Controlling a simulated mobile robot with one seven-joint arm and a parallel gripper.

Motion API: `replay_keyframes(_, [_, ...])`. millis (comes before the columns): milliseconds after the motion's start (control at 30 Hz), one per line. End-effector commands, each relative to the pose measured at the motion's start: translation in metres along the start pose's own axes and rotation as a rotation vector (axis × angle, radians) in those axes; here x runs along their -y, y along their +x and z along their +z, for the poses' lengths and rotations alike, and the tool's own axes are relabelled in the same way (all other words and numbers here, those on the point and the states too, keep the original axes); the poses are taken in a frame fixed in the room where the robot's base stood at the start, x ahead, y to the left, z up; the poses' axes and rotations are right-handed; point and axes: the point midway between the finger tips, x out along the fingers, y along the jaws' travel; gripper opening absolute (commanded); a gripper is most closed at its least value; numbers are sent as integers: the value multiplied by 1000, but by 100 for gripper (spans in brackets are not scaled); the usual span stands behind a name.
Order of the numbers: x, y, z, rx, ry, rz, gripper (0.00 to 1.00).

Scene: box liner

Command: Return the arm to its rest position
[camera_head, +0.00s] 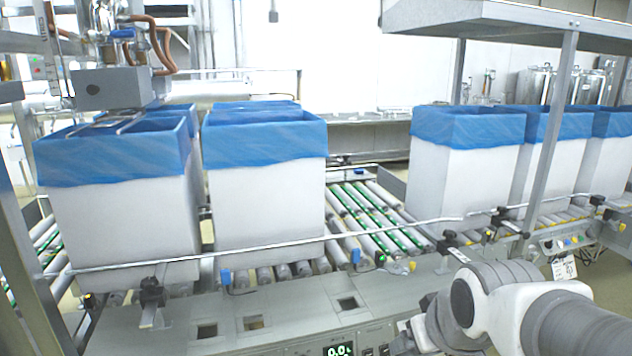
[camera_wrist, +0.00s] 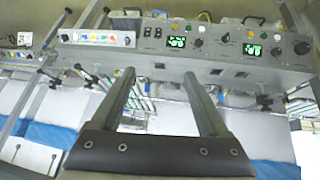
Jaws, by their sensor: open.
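My arm (camera_head: 490,300) is folded low at the right of the head view, in front of the conveyor's front edge. My gripper (camera_wrist: 160,76) shows in the wrist view, with two parallel grey fingers wide apart and nothing between them. I cannot tell how far the fingertips are from the panel. In the head view I cannot make out the gripper's fingers.
White boxes with blue liners stand on the roller conveyor: a left box (camera_head: 120,220), a middle box (camera_head: 265,200) and several at the right (camera_head: 465,170). A metal rail (camera_head: 300,240) runs along the front. A post (camera_head: 545,140) rises at the right. Green-striped rollers (camera_head: 375,215) are bare.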

Motion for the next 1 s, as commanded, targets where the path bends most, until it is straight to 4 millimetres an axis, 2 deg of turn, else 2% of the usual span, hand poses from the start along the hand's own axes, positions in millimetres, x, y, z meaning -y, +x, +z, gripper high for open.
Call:
replay_keyframes(33, [3, -15, 7, 7, 34, -2, 78])
replay_keyframes(100, [8, -31, 20, 32, 77, -6, 78])
replay_keyframes(300, [22, -70, 55, 96, 187, -6, 78])
replay_keyframes(800, [9, -172, -14, 105, 186, -9, 78])
replay_keyframes(1000, [6, -195, -30, 105, 185, -9, 78])
